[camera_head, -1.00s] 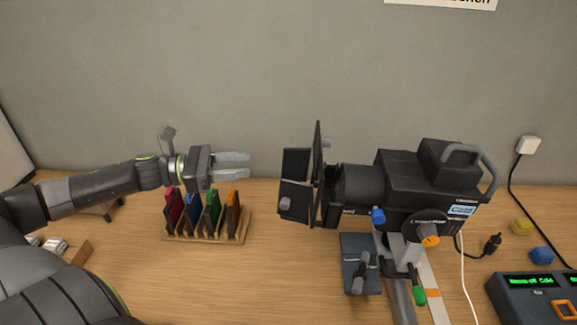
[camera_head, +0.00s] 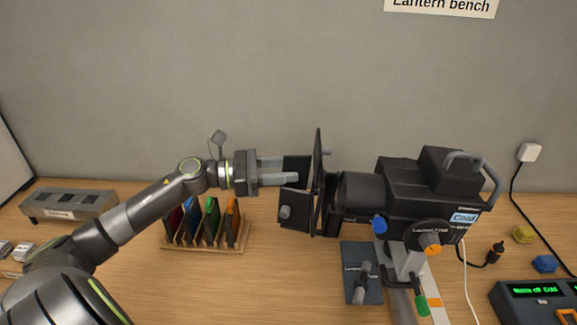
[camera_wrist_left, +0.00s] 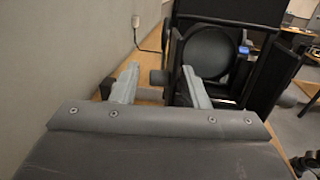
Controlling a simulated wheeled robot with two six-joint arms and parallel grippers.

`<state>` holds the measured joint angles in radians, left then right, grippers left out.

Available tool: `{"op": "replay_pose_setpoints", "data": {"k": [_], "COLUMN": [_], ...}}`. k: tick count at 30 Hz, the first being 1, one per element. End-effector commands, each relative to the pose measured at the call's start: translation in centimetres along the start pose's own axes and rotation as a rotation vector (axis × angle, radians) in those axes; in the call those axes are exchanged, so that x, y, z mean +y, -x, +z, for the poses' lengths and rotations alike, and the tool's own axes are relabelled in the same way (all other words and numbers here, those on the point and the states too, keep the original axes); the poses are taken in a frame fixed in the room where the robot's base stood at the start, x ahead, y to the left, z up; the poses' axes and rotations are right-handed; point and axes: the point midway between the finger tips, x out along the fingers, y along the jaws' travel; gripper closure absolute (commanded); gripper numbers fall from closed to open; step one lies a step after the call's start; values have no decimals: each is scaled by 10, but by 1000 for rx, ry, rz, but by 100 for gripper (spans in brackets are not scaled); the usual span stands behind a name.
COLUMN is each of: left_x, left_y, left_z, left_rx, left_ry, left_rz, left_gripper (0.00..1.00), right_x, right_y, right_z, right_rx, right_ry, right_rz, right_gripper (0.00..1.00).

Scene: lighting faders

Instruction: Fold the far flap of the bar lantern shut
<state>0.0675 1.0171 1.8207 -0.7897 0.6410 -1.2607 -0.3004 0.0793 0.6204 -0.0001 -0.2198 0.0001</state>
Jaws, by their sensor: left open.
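The bar lantern (camera_head: 420,190) is a black lamp on a stand, its flapped front facing left in the head view. Its far flap (camera_head: 298,161) sticks out from the front on the wall side, unfolded. In the left wrist view this flap (camera_wrist_left: 172,62) is nearly edge-on, beside the round lens (camera_wrist_left: 206,52). My left gripper (camera_head: 287,170) is open and empty at the flap's outer edge. One finger appears on the wall side, the other on the lens side; contact cannot be told. The near flap (camera_head: 292,208), with a grey knob, also sticks out. A tall flap (camera_head: 318,150) stands upright.
A wooden rack (camera_head: 205,245) of coloured frames stands below my left forearm. A grey box (camera_head: 70,204) lies far left. A control desk (camera_head: 535,300), cables and coloured blocks are at the right. The wall (camera_head: 200,80) is close behind.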

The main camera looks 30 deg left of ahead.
Motion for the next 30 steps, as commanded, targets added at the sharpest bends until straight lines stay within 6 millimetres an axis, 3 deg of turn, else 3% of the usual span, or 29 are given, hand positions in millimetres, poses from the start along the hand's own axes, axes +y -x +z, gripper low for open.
{"op": "replay_pose_setpoints", "data": {"k": [6,17,25,30], "left_x": [0,0,1,1], "left_y": [-11,-13,-13,-13], "left_z": [1,0,0,0], "left_rx": [-1,1,1,0], "left_ry": [1,1,1,1], "left_rz": [1,2,4,4], "left_gripper": [59,60,96,98], "right_x": [3,3,2,2], "right_y": [5,5,5,4], "right_z": [0,0,0,0], "right_rx": [-1,-2,-2,-2], "right_ry": [1,1,1,1], "right_rz": [3,3,2,1], "right_gripper": [0,0,0,0]}}
